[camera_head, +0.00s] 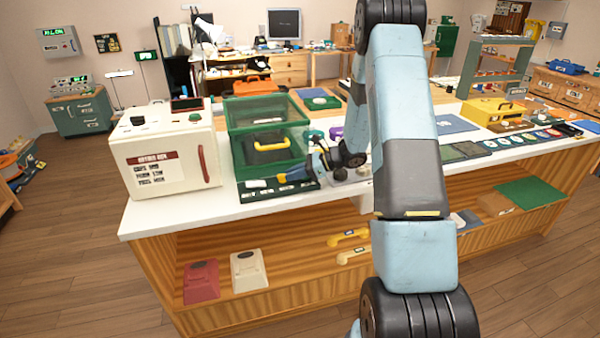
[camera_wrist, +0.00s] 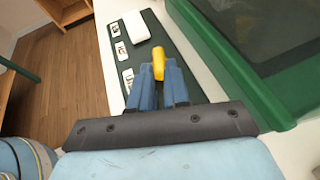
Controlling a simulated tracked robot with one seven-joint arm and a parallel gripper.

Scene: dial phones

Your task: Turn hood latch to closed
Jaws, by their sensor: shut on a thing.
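A yellow lever, which I take for the hood latch (camera_wrist: 158,60), stands on a dark green label strip (camera_wrist: 183,58) in the wrist view. My gripper (camera_wrist: 159,72) has its two blue fingers closed around this lever. In the head view my gripper (camera_head: 289,177) reaches down to the strip (camera_head: 255,192) in front of a green box with a clear hood (camera_head: 262,112). The hood is raised at the back of the box. A black case with a yellow handle (camera_head: 268,147) sits inside. The label text is too small to read.
A cream oven-like box with a red handle (camera_head: 165,155) stands left of the green box. The white counter (camera_head: 160,215) carries a yellow case (camera_head: 493,110) and flat boards to the right. In the wrist view a white block (camera_wrist: 137,28) sits on the strip, and the green box wall (camera_wrist: 235,75) runs close by.

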